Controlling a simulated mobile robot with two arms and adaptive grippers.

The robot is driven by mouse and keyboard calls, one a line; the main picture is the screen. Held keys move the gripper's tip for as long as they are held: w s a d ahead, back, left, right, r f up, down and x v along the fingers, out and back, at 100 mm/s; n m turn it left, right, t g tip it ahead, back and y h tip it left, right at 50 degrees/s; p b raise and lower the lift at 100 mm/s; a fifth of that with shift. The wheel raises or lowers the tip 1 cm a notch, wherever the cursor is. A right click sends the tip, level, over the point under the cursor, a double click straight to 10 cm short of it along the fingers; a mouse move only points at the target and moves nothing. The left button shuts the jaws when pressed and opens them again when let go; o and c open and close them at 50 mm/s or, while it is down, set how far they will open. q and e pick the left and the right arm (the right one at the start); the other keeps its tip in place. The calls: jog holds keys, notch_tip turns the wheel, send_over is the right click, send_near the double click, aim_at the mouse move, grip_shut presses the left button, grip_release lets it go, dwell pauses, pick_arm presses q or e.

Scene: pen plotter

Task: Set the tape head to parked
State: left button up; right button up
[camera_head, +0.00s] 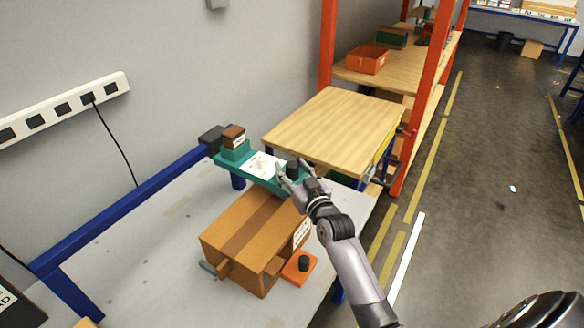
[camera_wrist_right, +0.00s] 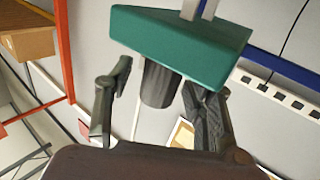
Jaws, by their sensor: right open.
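The tape head seems to be the teal arm (camera_head: 244,170) with a white label, above the back of the grey table; it also shows as a teal block in the right wrist view (camera_wrist_right: 175,42). A black cylindrical knob (camera_head: 292,167) is at its right end. My right gripper (camera_head: 290,174) is open around this knob. In the right wrist view the dark cylinder (camera_wrist_right: 160,84) lies between the spread fingers (camera_wrist_right: 157,88), with a gap on the left; contact on the right is unclear. My left gripper is out of view.
A taped cardboard box (camera_head: 226,224) stands on the table (camera_head: 150,270) below the teal arm. An orange plate with a black knob (camera_head: 303,264) is beside it. A blue rail (camera_head: 130,212) runs along the back. A wooden-topped bench (camera_head: 335,120) stands behind.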

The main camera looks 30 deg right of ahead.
jog(key=shift+w, duration=0.1)
grip_shut()
dwell(0.7)
dwell(0.3)
